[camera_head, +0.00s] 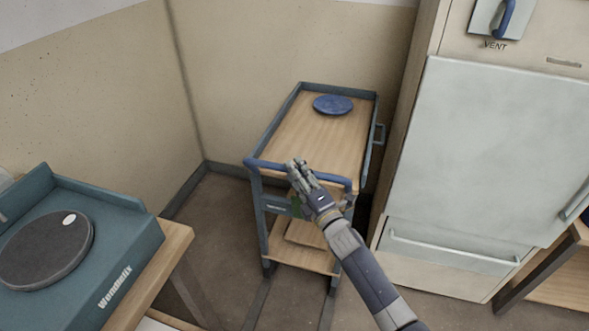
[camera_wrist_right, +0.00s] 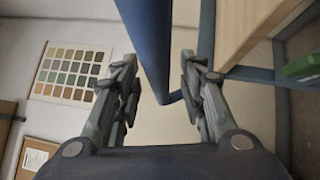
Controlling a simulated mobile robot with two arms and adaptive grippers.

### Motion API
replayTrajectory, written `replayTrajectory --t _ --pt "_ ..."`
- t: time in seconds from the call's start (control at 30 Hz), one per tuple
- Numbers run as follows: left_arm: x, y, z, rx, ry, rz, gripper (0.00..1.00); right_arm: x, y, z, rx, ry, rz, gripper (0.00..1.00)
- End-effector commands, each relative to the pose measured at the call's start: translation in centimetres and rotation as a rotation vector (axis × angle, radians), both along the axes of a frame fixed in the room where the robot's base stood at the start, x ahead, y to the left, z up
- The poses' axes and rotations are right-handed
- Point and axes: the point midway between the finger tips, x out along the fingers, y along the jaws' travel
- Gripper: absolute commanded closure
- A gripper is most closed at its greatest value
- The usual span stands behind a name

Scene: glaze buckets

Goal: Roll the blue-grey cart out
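The blue-grey cart (camera_head: 318,136) stands in the bay between the beige wall and the pale cabinet. It has a wooden top, a lower wooden shelf and a blue push handle (camera_head: 266,164) across its near end. My right gripper (camera_head: 295,168) is at the middle of this handle and covers part of it. In the right wrist view the handle bar (camera_wrist_right: 153,35) runs between the fingers of my right gripper (camera_wrist_right: 159,62). The fingers are apart, with gaps visible beside the bar. My left gripper is not in view.
A blue disc (camera_head: 333,105) lies on the cart's top. The pale cabinet (camera_head: 480,150) stands close on the right. A table with a teal wheel unit (camera_head: 120,245) is at the left front. Two dark strips run along the floor (camera_head: 292,301) before the cart.

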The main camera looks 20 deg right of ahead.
Motion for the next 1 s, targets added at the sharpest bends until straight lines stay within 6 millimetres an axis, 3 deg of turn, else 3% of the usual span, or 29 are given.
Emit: replayTrajectory --t 0.2,0.5,0.67,1.0 --pt "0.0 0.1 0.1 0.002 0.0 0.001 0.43 1.4 0.4 0.2 0.0 0.001 0.001 0.62" --pt "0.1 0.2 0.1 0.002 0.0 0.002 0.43 1.5 0.4 0.2 0.0 0.001 0.001 0.62" --pt "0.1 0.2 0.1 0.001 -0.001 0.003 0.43 1.5 0.4 0.2 0.001 0.001 0.001 0.98" --pt "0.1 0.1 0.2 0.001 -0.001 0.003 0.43 1.2 0.2 0.2 -0.001 0.002 0.001 1.0"
